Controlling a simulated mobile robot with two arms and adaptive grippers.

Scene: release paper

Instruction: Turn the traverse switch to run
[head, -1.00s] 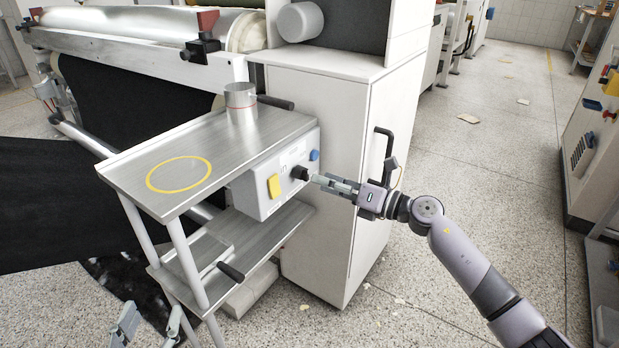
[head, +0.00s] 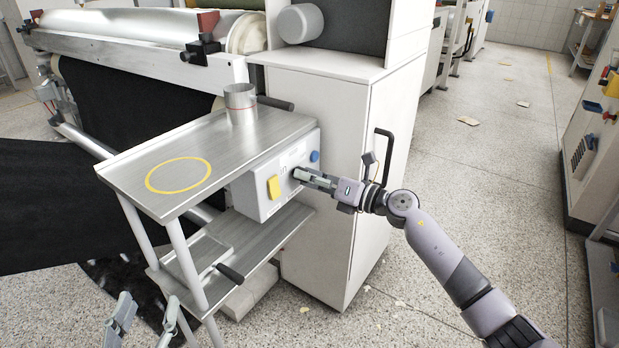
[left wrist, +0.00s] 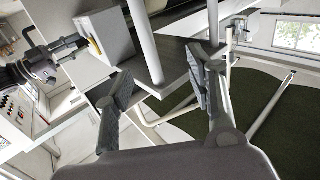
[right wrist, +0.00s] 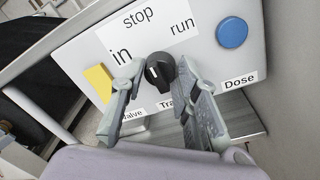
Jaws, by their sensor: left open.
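The traverse switch is a black knob (right wrist: 160,74) with a white mark on a white control box (head: 251,203). In the right wrist view its label plate shows "in" at left, "stop" at top and "run" at right. The mark is on the knob's upper left side, away from "run". My right gripper (right wrist: 163,69) has its fingers apart, one on each side of the knob. Contact cannot be told. In the head view my right gripper (head: 303,175) covers most of the knob. My left gripper (head: 148,306) is open and empty, low at the front left.
A yellow switch (right wrist: 99,86) and a blue button (right wrist: 232,33) flank the knob. The box sits under a steel shelf (head: 215,140) bearing a metal cup (head: 241,105). A white cabinet (head: 325,180) with a black handle stands right behind. The floor at right is open.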

